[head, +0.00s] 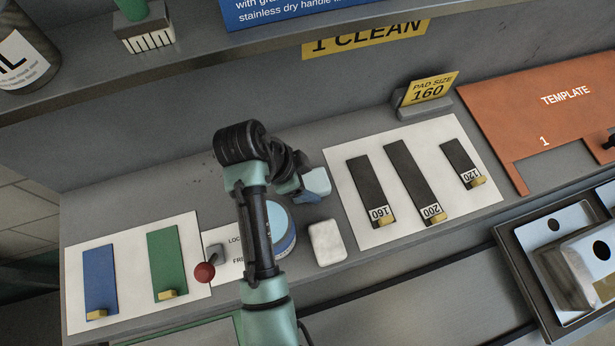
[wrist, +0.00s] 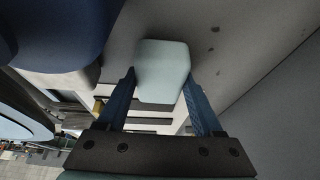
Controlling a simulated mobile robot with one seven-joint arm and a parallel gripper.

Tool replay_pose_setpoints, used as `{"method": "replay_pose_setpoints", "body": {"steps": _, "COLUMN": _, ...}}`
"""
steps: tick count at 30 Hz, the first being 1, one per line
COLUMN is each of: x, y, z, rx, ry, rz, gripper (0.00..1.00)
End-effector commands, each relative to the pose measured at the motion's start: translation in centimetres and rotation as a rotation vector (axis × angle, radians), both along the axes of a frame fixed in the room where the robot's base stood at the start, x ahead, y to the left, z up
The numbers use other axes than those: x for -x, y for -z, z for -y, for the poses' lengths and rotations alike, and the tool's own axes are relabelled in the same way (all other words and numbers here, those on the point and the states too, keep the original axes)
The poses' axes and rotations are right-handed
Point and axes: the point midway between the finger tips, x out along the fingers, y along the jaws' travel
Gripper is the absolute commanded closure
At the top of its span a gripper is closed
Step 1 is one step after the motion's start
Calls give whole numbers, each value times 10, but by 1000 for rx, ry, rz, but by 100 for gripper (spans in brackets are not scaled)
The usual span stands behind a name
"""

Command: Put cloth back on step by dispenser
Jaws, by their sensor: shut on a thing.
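A pale blue folded cloth (head: 317,183) is between the fingers of my gripper (wrist: 160,85), near the back wall of the step. In the wrist view the cloth (wrist: 163,68) is gripped from both sides by the blue fingers. In the head view my arm hides most of the gripper. A round blue container with a pale top (head: 283,222), apparently the dispenser, stands just in front of the gripper, partly behind my arm. A large dark blue shape, probably this container (wrist: 60,35), fills the upper left of the wrist view. The grey step (head: 120,205) runs along the wall.
A white block (head: 327,242) lies right of the container. A board with black strips (head: 370,235) is farther right, and one with blue and green strips (head: 125,255) is left. A red-knobbed lever (head: 205,272) stands beside my arm. A shelf (head: 190,45) overhangs behind.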

Motion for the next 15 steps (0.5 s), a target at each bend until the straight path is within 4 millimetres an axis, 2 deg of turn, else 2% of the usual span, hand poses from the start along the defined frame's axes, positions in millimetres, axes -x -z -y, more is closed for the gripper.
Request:
{"method": "replay_pose_setpoints", "body": {"steps": 7, "x": 0, "y": 4, "z": 0, "rx": 0, "ry": 0, "rz": 0, "gripper": 77}}
{"method": "replay_pose_setpoints", "body": {"steps": 8, "x": 0, "y": 3, "z": 0, "rx": 0, "ry": 0, "rz": 0, "gripper": 27}}
{"method": "replay_pose_setpoints", "body": {"steps": 12, "x": 0, "y": 2, "z": 0, "rx": 0, "ry": 0, "rz": 0, "gripper": 2}}
{"method": "replay_pose_setpoints", "body": {"steps": 15, "x": 0, "y": 2, "z": 0, "rx": 0, "ry": 0, "rz": 0, "gripper": 2}}
